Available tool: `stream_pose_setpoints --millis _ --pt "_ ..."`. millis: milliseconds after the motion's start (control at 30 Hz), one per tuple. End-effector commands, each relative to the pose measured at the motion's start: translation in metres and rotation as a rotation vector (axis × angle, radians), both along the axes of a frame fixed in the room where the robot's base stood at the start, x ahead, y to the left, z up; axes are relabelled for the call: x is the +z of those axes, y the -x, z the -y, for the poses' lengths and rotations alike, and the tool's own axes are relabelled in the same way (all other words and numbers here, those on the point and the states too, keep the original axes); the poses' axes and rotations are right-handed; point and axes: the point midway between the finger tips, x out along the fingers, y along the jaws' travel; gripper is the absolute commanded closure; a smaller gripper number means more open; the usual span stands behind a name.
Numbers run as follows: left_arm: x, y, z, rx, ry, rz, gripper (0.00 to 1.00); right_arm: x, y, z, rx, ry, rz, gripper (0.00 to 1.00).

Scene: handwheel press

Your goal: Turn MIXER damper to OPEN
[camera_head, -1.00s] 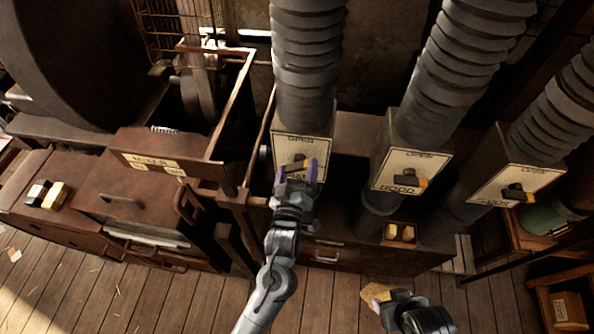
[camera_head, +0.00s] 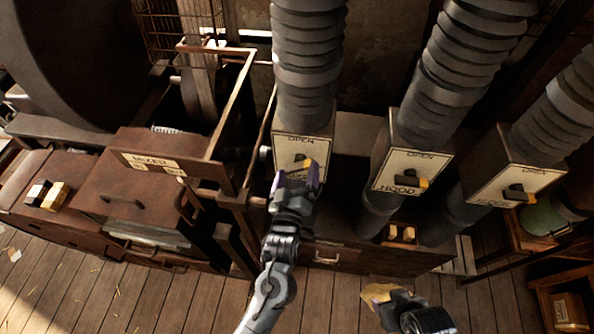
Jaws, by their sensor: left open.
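The left damper box has a cream plate (camera_head: 289,150) marked OPEN at its top; its lower label is mostly hidden by my gripper. Its dark handle with a yellow tip (camera_head: 308,163) shows at the plate's middle, partly covered. My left gripper (camera_head: 295,180) is open in front of the lower plate, its purple-tipped fingers just below and around the handle; contact cannot be told. The sign MIXER (camera_head: 151,162) is on a brown machine at left. My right gripper (camera_head: 382,298) is low at the bottom centre-right, by a tan patch; its jaws are unclear.
A HOOD damper (camera_head: 403,170) and a third damper (camera_head: 512,184) stand to the right, their handles pointing right. Ribbed grey ducts (camera_head: 305,60) rise above the boxes. The plank floor in front is mostly clear.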

Motion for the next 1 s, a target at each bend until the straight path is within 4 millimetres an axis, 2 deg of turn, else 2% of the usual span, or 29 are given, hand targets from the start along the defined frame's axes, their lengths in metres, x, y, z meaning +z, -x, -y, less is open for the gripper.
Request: stream_pose_setpoints --millis 300,500,700,1000 --pt "-0.003 0.054 -0.008 -0.001 0.001 -0.002 0.00 -0.009 0.000 0.001 0.004 0.005 0.000 0.49" --pt "-0.002 0.081 -0.012 0.000 0.001 -0.002 0.00 -0.013 0.000 0.002 0.007 0.010 -0.001 0.49" --pt "0.000 0.093 -0.014 0.000 0.000 0.000 0.00 -0.015 0.001 0.002 0.006 0.010 -0.001 0.49" --pt "0.000 0.095 -0.014 0.000 0.000 0.000 0.00 -0.014 0.000 0.001 0.003 0.006 -0.001 0.49"
